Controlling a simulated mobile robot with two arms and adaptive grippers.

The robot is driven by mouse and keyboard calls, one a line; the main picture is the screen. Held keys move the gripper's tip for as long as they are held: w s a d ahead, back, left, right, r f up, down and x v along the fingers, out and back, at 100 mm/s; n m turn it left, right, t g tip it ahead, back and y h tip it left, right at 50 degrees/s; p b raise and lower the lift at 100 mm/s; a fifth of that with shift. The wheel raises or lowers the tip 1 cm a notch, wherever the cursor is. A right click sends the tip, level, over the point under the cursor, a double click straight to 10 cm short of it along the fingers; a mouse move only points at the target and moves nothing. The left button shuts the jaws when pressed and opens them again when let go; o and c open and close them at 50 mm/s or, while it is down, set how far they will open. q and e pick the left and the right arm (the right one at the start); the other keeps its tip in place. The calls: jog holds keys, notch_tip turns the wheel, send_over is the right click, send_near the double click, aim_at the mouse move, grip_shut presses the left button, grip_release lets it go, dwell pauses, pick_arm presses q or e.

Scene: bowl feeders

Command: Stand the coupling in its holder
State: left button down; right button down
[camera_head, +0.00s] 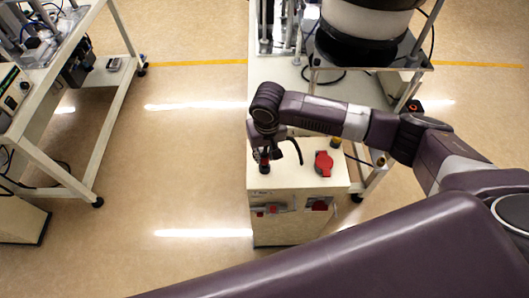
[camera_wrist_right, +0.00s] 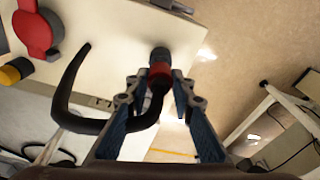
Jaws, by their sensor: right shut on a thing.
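The coupling (camera_wrist_right: 160,70) has a black end, a red band and a thick black curved hose. My right gripper (camera_wrist_right: 155,84) is shut around it, one finger on each side. In the head view, the right gripper (camera_head: 265,150) points down near the left front of the cream cabinet top, with the coupling (camera_head: 264,161) below it and the hose curving right. I cannot tell whether the coupling's black end touches the top. No holder can be made out for certain; one may be hidden under the coupling. My left gripper is not in view.
A red fitting (camera_head: 324,163) and a yellow-and-black knob (camera_head: 336,141) stand on the cabinet top (camera_head: 297,178), right of the coupling. More red fittings (camera_head: 319,205) are on its front. A bowl feeder (camera_head: 362,30) stands behind. A bench (camera_head: 60,60) is at left, with clear floor between.

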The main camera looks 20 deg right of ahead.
jog(key=shift+p, duration=0.45)
dwell(0.5)
jog(key=shift+f+b, duration=0.3)
jog(key=shift+f, duration=1)
dwell(0.6)
jog(key=c, duration=1.4)
grip_release()
jog(key=shift+r, duration=0.1)
jog(key=r+p, duration=0.5)
jog(key=p, duration=0.1)
jog(key=shift+s+p, duration=0.2)
jog(key=shift+p, duration=0.1)
jog(key=shift+s+r+p, duration=0.1)
jog(key=shift+r+p, duration=0.5)
jog(key=shift+r, duration=0.4)
